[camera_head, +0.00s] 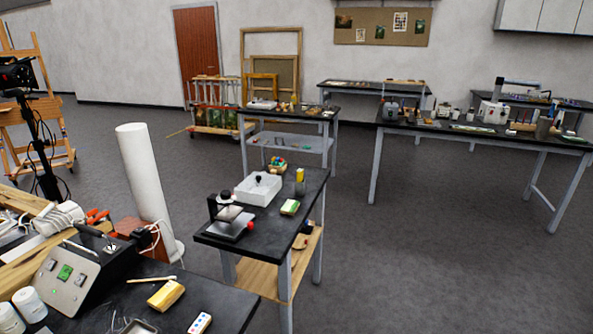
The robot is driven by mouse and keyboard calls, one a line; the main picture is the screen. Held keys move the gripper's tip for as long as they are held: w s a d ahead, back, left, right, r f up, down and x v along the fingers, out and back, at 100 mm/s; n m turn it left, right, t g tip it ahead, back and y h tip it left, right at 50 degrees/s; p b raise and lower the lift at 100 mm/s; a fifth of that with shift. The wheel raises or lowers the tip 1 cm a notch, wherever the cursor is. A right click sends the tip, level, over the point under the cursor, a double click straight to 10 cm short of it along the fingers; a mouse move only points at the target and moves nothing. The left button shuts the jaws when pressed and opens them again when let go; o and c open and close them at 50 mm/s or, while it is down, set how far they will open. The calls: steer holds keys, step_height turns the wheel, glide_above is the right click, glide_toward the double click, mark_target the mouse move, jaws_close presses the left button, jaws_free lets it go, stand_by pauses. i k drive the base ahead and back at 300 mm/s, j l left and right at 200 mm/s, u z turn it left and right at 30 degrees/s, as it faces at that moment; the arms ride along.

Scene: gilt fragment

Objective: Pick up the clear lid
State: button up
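I cannot make out a clear lid anywhere in this view; it may be hidden or too small to tell. A small black cart table (284,217) stands near the middle. My gripper is not in view.
A near bench (226,306) at lower left holds a control box (74,274), a yellow block (166,295) and white jars (29,304). A long cluttered table (470,130) stands at the back right. Grey floor (430,250) is open at right.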

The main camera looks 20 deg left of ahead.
mark_target(258, 183)
steer(key=i+l+u, duration=0.15)
steer(key=i+u, duration=0.25)
steer(key=i, duration=0.2)
steer(key=i+l+u, duration=0.4)
steer(key=i, duration=0.2)
steer(key=i+l+u, duration=0.35)
steer(key=i, duration=0.2)
